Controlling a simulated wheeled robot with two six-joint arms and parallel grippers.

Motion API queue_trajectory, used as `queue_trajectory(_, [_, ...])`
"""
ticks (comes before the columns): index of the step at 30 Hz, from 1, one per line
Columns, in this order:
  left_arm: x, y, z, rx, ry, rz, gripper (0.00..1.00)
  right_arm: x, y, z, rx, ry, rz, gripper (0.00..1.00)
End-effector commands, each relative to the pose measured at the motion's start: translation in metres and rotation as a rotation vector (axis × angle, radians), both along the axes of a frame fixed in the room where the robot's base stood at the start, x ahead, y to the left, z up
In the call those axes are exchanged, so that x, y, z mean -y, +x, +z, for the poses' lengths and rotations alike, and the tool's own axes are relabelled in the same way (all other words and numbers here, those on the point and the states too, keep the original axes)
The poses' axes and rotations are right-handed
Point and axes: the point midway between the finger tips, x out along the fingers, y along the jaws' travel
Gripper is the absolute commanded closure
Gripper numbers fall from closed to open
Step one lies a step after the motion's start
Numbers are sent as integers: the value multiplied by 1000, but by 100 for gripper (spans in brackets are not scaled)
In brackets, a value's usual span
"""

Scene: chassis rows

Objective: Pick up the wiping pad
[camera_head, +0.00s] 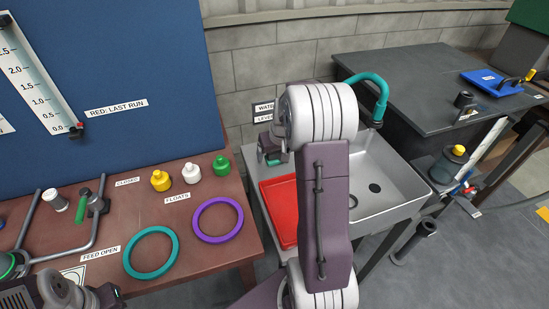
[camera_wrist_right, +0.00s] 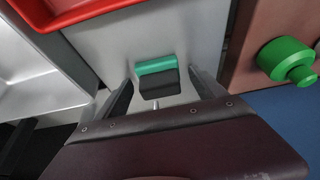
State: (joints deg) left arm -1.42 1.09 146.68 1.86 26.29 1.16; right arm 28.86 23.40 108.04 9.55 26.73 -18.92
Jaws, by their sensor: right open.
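The wiping pad (camera_wrist_right: 156,67), a small block with a green strip and a dark part, lies on the grey metal counter in the right wrist view. In the head view a bit of its green (camera_head: 273,161) shows by the right gripper. My right gripper (camera_wrist_right: 162,90) is open, with one finger on each side of the pad's dark part. I cannot tell whether the fingers touch it. In the head view the right gripper (camera_head: 272,146) is partly hidden behind my arm. My left gripper (camera_head: 108,296) is at the bottom left edge, its jaws unclear.
A red tray (camera_head: 274,198) lies on the counter beside the sink (camera_head: 392,190), close to the pad. A teal tap (camera_head: 377,90) rises behind the sink. The brown table at left holds a green float (camera_head: 221,166), other floats and two rings (camera_head: 151,252).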

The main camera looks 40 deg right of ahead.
Motion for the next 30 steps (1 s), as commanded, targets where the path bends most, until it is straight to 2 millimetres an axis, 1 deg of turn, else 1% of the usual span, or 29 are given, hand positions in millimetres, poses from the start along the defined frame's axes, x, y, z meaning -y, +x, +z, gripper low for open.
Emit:
queue_trajectory(2, [0, 0, 0, 0, 0, 0, 100, 0, 0, 1, 0, 0, 0, 20])
queue_trajectory(3, [0, 0, 0, 0, 0, 0, 100, 0, 0, 1, 0, 0, 0, 26])
queue_trajectory(5, [0, 0, 0, 0, 0, 0, 100, 0, 0, 1, 0, 0, 0, 42])
queue_trajectory(6, [0, 0, 0, 0, 0, 0, 100, 0, 0, 1, 0, 0, 0, 53])
queue_trajectory(8, [0, 0, 0, 0, 0, 0, 100, 0, 0, 1, 0, 0, 0, 70])
queue_trajectory(9, [0, 0, 0, 0, 0, 0, 100, 0, 0, 1, -1, 0, 0, 81])
queue_trajectory(10, [0, 0, 0, 0, 0, 0, 100, 0, 0, 1, -1, 0, 0, 86])
queue_trajectory(16, [0, 0, 0, 0, 0, 0, 100, 0, 0, 1, -1, 0, 0, 86])
queue_trajectory(19, [0, 0, 2, 0, 0, 0, 100, 0, 0, 6, 0, 0, 1, 86])
queue_trajectory(23, [0, 0, 9, 0, 0, 0, 100, 0, 0, 24, 2, -1, 1, 86])
queue_trajectory(26, [0, 0, 15, 0, 0, 0, 100, 0, 0, 47, 4, -2, 0, 86])
queue_trajectory(30, [0, 0, 18, 0, 0, 0, 100, 29, -13, 61, 2, -1, -7, 86])
